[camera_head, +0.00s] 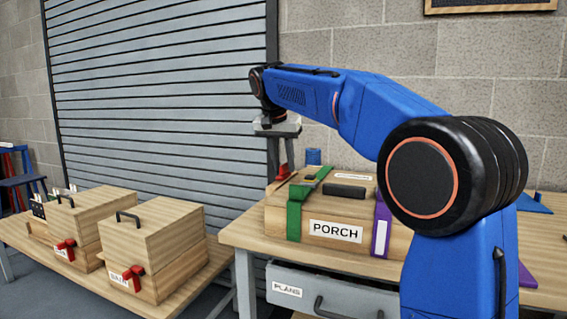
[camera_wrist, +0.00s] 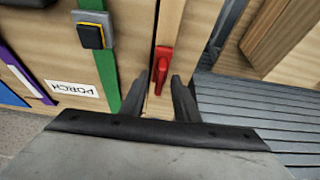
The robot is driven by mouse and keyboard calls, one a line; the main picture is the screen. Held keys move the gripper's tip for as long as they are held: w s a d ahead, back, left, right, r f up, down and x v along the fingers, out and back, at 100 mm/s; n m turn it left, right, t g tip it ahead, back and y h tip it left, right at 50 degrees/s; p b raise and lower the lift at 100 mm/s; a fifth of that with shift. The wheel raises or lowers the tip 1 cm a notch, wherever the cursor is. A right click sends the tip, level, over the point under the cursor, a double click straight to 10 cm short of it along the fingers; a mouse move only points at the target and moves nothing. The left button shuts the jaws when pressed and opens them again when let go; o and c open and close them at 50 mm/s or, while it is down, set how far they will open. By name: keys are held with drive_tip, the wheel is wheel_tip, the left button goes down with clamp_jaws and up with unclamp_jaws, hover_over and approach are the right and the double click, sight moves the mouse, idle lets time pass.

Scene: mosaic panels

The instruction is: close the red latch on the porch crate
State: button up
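The wooden porch crate (camera_head: 275,218) stands on the workbench, with a PORCH label, a green strap and a purple strap. Its red latch (camera_head: 283,173) shows at the crate's left end, below my gripper (camera_head: 284,150). In the wrist view, the red latch (camera_wrist: 161,66) lies just beyond and between the two dark fingertips of my gripper (camera_wrist: 163,88). The fingers are apart with a gap between them, and nothing is held. I cannot tell whether a finger touches the latch. The PORCH label (camera_wrist: 74,94) also shows there.
Two wooden crates (camera_head: 160,230) with red latches and black handles stand on a low bench at the left. A grey PLANS drawer (camera_head: 320,290) sits under the workbench (camera_head: 240,235). A blue cylinder (camera_head: 313,156) is behind the porch crate. A slatted shutter (camera_head: 150,100) rises behind.

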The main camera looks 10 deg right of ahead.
drive_tip(key=shift+c, duration=0.3)
clamp_jaws()
drive_tip(key=shift+d, duration=0.1)
drive_tip(key=n, duration=0.1)
drive_tip(key=n+y, duration=0.1)
drive_tip(key=n, duration=0.1)
drive_tip(key=shift+s+d+n+t, duration=0.25)
drive_tip(key=shift+d+n+t, duration=0.05)
drive_tip(key=shift+d, duration=0.1)
drive_tip(key=n+y, duration=0.1)
drive_tip(key=n, duration=0.1)
drive_tip(key=d+n+y, duration=0.1)
drive_tip(key=n, duration=0.1)
drive_tip(key=shift+n, duration=0.3)
drive_tip(key=n, duration=0.1)
drive_tip(key=n+y, duration=0.1)
drive_tip(key=n, duration=0.1)
drive_tip(key=d+n+y, duration=0.1)
drive_tip(key=n, duration=0.1)
drive_tip(key=shift+w, duration=0.25)
drive_tip(key=shift+w+d+n+g+y, duration=0.2)
drive_tip(key=shift+n+g+y, duration=0.2)
drive_tip(key=shift+n, duration=0.8)
drive_tip(key=shift+w+d+n+g+y, duration=0.15)
drive_tip(key=shift+n+g+y, duration=0.25)
drive_tip(key=shift+n, duration=0.8)
